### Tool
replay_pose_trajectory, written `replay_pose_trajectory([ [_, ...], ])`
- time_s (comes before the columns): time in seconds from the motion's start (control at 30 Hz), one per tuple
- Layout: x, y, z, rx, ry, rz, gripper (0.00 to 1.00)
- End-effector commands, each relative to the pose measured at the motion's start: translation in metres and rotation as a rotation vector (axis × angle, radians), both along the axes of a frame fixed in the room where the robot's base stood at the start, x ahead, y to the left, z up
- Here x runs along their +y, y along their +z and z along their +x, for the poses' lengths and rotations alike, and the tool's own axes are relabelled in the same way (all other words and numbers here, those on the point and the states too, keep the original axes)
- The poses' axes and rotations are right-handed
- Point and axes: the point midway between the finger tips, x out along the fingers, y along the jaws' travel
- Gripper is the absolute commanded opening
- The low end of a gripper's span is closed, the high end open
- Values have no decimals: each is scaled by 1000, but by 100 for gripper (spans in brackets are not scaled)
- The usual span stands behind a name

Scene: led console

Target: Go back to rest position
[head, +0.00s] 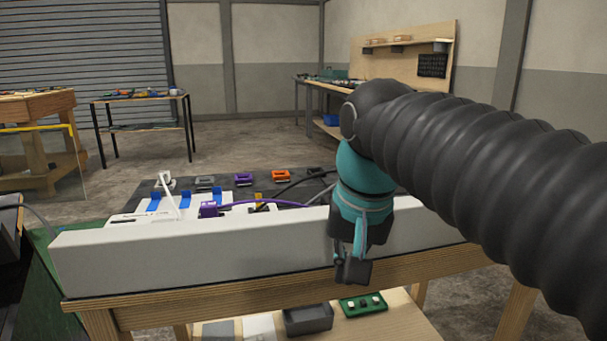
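My gripper (352,270) hangs pointing down in front of the long white front wall of the console (190,258), right of the middle of the view. Its fingers are seen almost edge-on, so I cannot tell whether they are open or shut. No held object shows at its tips. Its teal wrist covers part of the wall behind it. My black sleeved arm reaches in from the right and hides the right end of the console.
Behind the wall, a purple plug (208,209) with a purple cable sits by blue clips (187,197). Several coloured pieces stand on the dark panel (300,184). The wooden table edge (190,294) is below. A grey bin (307,320) and green board (363,304) lie lower.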

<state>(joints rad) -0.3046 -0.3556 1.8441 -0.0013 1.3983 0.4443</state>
Motion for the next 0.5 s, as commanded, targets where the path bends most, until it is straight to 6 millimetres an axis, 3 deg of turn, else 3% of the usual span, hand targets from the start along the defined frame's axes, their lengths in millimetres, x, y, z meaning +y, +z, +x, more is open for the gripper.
replay_pose_trajectory([
  [0.03,-16,-15,-9,-26,3,-4,0],
  [0.2,-54,-68,-35,-123,47,-36,0],
  [0.4,-85,-124,-64,-213,89,-89,0],
  [0.5,-92,-142,-72,-237,102,-110,0],
])
